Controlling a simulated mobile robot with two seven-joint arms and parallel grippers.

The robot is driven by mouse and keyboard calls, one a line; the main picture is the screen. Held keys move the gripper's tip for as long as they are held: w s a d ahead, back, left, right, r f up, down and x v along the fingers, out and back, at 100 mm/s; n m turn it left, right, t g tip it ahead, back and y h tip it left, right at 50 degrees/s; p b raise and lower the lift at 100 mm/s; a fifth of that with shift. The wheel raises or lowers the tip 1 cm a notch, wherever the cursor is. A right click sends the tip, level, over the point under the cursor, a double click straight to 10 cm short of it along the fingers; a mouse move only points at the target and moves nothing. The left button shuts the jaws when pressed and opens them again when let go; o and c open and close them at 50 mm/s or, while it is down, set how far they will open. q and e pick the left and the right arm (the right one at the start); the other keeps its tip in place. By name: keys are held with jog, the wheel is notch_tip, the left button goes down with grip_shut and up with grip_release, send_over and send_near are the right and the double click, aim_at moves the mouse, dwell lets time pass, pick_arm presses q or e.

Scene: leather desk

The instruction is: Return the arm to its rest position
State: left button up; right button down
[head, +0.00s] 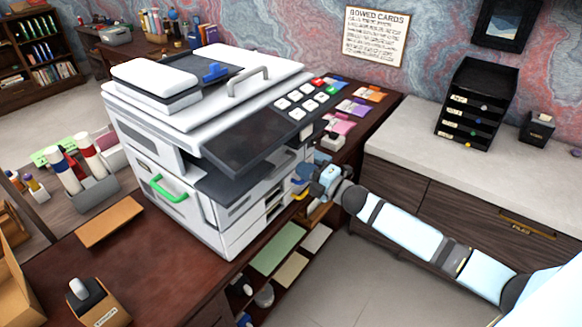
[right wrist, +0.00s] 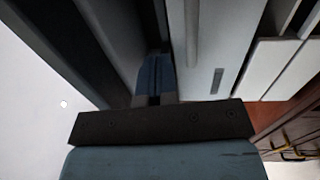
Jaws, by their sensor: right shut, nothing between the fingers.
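My right arm reaches in from the lower right in the head view. My right gripper (head: 300,187) is beside the right side of the white copier (head: 225,225), near its small drawers. In the right wrist view the gripper's blue fingers (right wrist: 155,78) are together with nothing between them, close to grey and white panels (right wrist: 212,50). In the head view the fingertips are small and partly lost against the copier, so I cannot tell whether they touch it. My left gripper is not in view.
The copier stands on a dark wooden desk (head: 130,265). Coloured cards (head: 342,124) lie at the desk's right end. A counter (head: 415,135) with a black drawer unit (head: 474,105) is behind my arm. Open shelves with papers (head: 277,248) are below the gripper. Floor (head: 345,285) is clear below my arm.

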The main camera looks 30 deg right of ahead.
pick_arm(q)
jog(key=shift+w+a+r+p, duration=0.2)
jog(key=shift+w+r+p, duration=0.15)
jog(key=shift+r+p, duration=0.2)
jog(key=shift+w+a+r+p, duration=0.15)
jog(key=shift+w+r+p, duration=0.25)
jog(key=shift+p, duration=0.25)
pick_arm(e)
jog(key=s+a+f+m+g+h, duration=0.1)
jog(key=s+a+f+m+g, duration=0.1)
jog(key=s+a+f+m, duration=0.3)
jog(key=s+a+f+m+g+h, duration=0.2)
jog(key=s+a+f+m, duration=0.4)
jog(key=s, duration=0.8)
jog(key=s+a+f+m+g+h, duration=0.1)
jog(key=s+a+f+m+g, duration=0.1)
jog(key=s+a+f+m, duration=0.4)
jog(key=s+f+m, duration=0.1)
jog(key=s+m, duration=0.1)
jog(key=s, duration=0.1)
jog(key=shift+s+m+g, duration=0.3)
jog(key=shift+a+f, duration=0.1)
jog(key=shift+a, duration=0.05)
